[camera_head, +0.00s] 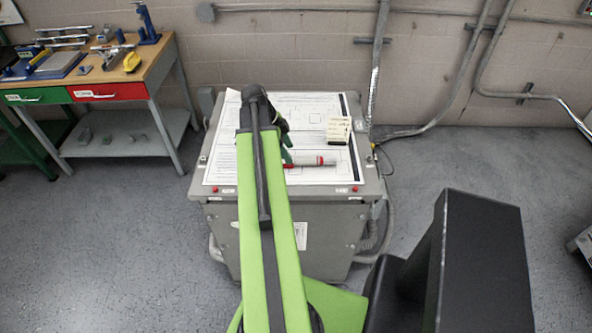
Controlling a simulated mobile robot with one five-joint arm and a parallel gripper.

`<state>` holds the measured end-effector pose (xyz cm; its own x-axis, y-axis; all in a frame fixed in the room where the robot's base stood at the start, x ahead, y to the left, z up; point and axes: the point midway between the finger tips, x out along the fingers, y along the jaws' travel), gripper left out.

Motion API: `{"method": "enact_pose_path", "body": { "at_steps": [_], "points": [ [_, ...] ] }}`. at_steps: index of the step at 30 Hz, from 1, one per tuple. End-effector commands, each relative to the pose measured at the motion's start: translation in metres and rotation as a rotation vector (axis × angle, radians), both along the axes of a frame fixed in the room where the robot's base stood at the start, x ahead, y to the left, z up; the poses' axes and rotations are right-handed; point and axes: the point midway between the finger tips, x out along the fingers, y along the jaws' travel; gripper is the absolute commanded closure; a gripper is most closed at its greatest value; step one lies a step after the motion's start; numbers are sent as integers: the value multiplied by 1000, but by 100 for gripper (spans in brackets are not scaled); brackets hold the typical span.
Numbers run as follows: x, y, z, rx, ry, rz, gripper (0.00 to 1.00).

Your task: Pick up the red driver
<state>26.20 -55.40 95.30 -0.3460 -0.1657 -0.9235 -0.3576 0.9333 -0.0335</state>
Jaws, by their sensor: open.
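A short red-and-pale cylindrical object (314,161) lies on the white sheet on top of the grey transformer cabinet (278,190). It may be the red driver, but it is too small to tell for certain. My green arm reaches out over the cabinet and hides the middle of its top. My gripper (285,142) is at the far end of the arm, just above and left of this object, mostly hidden by the arm. It is open, and I cannot see anything held in it. Whether its fingers touch the object cannot be told.
A cream block with dark print (338,130) stands on the cabinet behind the cylinder. Conduits and a cable run along the cabinet's right side. A workbench (150,68) with tools stands at the left. The floor right of the cabinet is partly clear.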

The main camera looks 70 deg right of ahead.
Motion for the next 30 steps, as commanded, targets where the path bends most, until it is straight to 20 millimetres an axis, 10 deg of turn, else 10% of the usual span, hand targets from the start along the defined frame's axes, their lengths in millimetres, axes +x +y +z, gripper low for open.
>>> {"method": "enact_pose_path", "body": {
  "at_steps": [20, 30],
  "points": [
    [-25, -14, -42, 0, 0, 1, 43],
    [-24, -14, -42, 1, 0, 2, 86]
  ]
}}
